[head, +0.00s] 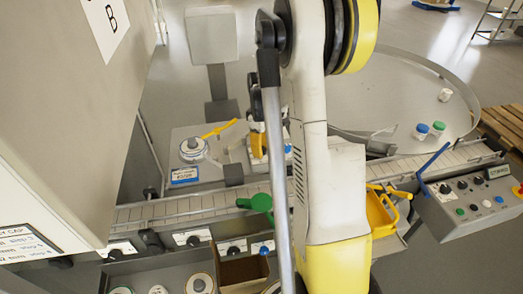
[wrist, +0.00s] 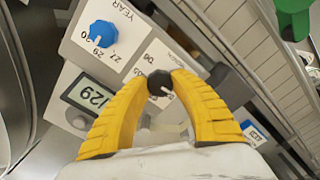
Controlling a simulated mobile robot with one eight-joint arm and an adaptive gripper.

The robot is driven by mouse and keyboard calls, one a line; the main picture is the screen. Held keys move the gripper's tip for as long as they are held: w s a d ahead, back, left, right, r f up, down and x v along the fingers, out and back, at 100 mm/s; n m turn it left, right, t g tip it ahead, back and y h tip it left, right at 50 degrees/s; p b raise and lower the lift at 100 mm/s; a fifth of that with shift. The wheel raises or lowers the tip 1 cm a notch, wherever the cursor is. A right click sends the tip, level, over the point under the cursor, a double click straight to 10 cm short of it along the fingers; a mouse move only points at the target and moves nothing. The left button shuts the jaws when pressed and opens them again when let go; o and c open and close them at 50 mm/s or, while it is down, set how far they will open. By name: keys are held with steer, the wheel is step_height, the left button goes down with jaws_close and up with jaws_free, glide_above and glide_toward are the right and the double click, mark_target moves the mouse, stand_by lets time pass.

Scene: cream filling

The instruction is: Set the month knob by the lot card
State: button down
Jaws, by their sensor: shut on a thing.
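The small dark knob (wrist: 160,82) with a pale pointer line sits on the light grey coder panel (wrist: 72,52) in the wrist view. My gripper (wrist: 161,84) has its two yellow fingers closed on either side of this knob. The scale around it is mostly hidden by the fingers. A small display (wrist: 90,97) on the panel shows figures ending in "/29"; its left part is hard to read. A blue and white card (head: 185,174), probably the lot card, stands left of the panel in the head view; its writing is too small to read.
A blue knob (wrist: 103,33) marked YEAR sits beside the dark knob. A conveyor (head: 165,212) runs across in front, with a green handle (head: 260,203) over it.

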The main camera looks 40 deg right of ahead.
steer(key=m+b, duration=0.1)
steer(key=m, duration=0.9)
steer(key=shift+m+b, duration=0.4)
steer(key=shift+m, duration=1.7)
steer(key=c, duration=1)
jaws_free()
step_height(320, 180, up, 12)
